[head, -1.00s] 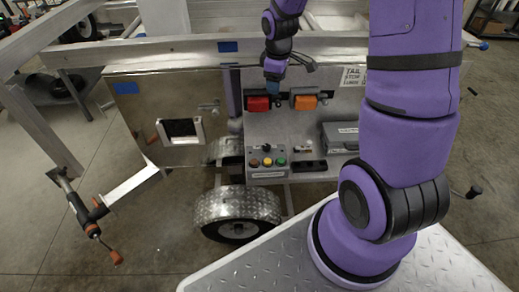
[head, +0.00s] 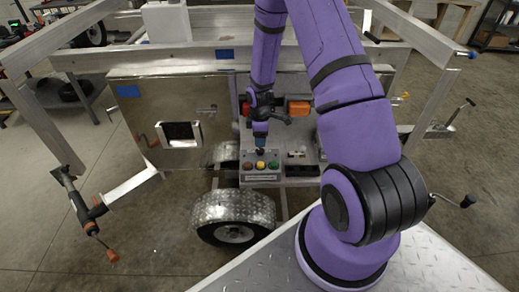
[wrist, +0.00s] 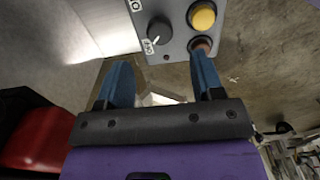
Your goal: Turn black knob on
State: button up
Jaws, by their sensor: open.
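The black knob (wrist: 160,29) is on the grey control box (wrist: 178,52) in the wrist view, with a white pointer mark and small lettering beside it. A yellow button (wrist: 202,16) and a darker reddish button (wrist: 202,46) are to its right. My gripper (wrist: 162,66) is open, its two blue fingers apart and nothing between them. The right fingertip overlaps the reddish button in the picture; whether it touches cannot be told. In the head view my gripper (head: 260,142) is at the top of the control box (head: 261,179) and hides the knob.
A red box (head: 245,108) and an orange box (head: 299,107) are on the trailer behind my arm. A metal cabinet (head: 150,105) is left of the control box. A diamond-plate fender and wheel (head: 233,212) are below it.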

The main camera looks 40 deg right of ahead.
aim_at(260, 150)
notch_tip(260, 150, down, 7)
jog(key=shift+r, duration=0.2)
dwell(0.3)
jog(key=c, duration=0.9)
